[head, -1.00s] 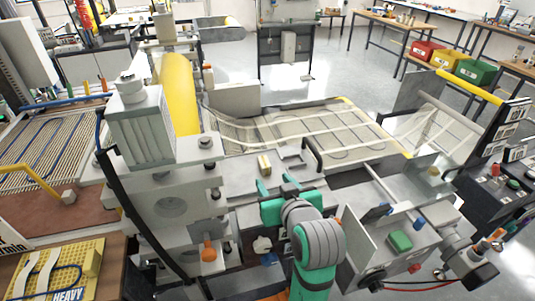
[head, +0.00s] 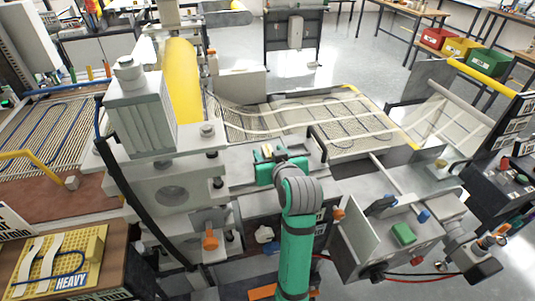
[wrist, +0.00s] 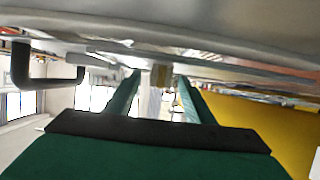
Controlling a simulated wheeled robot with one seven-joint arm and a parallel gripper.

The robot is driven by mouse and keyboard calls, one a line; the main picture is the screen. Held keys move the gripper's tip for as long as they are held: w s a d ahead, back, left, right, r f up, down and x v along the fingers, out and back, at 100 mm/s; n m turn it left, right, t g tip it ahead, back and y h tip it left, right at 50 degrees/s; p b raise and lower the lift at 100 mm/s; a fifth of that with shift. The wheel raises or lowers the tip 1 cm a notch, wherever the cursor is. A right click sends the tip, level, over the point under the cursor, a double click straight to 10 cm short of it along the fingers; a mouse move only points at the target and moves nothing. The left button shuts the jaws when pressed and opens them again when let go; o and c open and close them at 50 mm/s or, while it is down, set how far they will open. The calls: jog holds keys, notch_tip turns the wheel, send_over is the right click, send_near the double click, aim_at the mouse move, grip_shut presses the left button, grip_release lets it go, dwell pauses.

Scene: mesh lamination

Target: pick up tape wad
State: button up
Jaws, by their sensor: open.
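A small tan-yellow piece, which I take for the tape wad, lies on the grey machine deck (head: 238,163). In the wrist view the tape wad (wrist: 160,75) shows ahead, near the far ends of my two green fingers and in line with the gap between them. My gripper (wrist: 159,84) is open. In the head view my gripper (head: 268,154) is low over the deck at the tape wad (head: 267,149), and the fingers partly hide it. I cannot tell whether either finger touches it.
A dark handle-like bracket (head: 318,143) stands on the deck right of my gripper. The tall grey machine column (head: 142,120) and yellow roller (head: 181,85) are at left. A white lump (head: 264,234) sits lower, beside my arm.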

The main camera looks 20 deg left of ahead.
jog(key=shift+w+a+f, duration=0.2)
jog(key=shift+w+a, duration=0.05)
jog(key=shift+w, duration=0.15)
jog(key=c, duration=1.1)
jog(key=shift+r, duration=0.15)
